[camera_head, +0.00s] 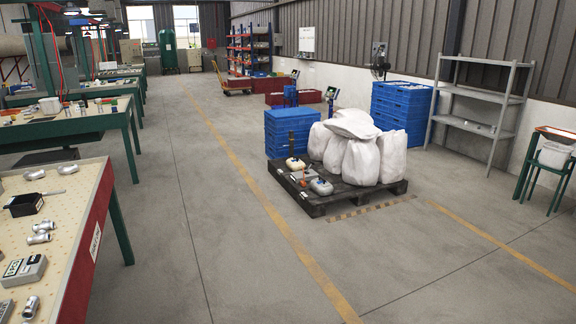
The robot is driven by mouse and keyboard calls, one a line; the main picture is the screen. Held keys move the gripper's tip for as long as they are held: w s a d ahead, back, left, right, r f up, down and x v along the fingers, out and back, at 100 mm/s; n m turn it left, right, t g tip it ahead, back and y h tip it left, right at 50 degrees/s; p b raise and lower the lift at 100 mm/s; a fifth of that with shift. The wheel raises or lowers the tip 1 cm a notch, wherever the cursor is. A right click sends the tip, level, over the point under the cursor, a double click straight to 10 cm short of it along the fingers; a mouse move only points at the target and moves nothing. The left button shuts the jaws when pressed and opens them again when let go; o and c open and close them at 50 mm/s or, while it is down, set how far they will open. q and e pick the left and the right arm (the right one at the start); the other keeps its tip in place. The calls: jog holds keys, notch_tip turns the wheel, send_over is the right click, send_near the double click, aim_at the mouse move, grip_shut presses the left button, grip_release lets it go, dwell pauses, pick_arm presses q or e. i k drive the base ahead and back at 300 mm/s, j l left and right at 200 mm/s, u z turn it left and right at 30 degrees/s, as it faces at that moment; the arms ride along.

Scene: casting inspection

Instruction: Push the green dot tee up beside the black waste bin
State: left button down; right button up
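A small open black bin (25,205) sits on the perforated top of the near-left table (66,213). Several silver pipe fittings lie near it: a pair (41,232) just in front of it, one (34,174) behind it and one (30,307) nearer the front edge of view. They are too small to tell which is a tee, and I see no clear green dot on any of them. Neither of my grippers shows in this view.
A grey labelled box (23,270) also lies on that table. A green bench (66,125) stands behind it. Open floor (220,240) lies to the right. Further right is a dark pallet (315,205) with white sacks (353,158), beside blue crates (290,130) and a grey shelf (478,90).

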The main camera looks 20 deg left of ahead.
aim_at(46, 224)
jog(key=i+j+u, duration=0.1)
jog(key=i+u, duration=0.25)
jog(key=i, duration=0.2)
jog(key=i+l+u, duration=0.1)
jog(key=i+u, duration=0.25)
jog(key=i, duration=0.15)
jog(key=i+l+u, duration=0.2)
jog(key=i+u, duration=0.15)
jog(key=i, duration=0.15)
jog(key=i+u, duration=0.3)
jog(key=i+l+u, duration=0.15)
jog(key=i+u, duration=0.2)
jog(key=i, duration=0.15)
jog(key=i+l+u, duration=0.3)
jog(key=i+j, duration=0.05)
jog(key=i, duration=0.1)
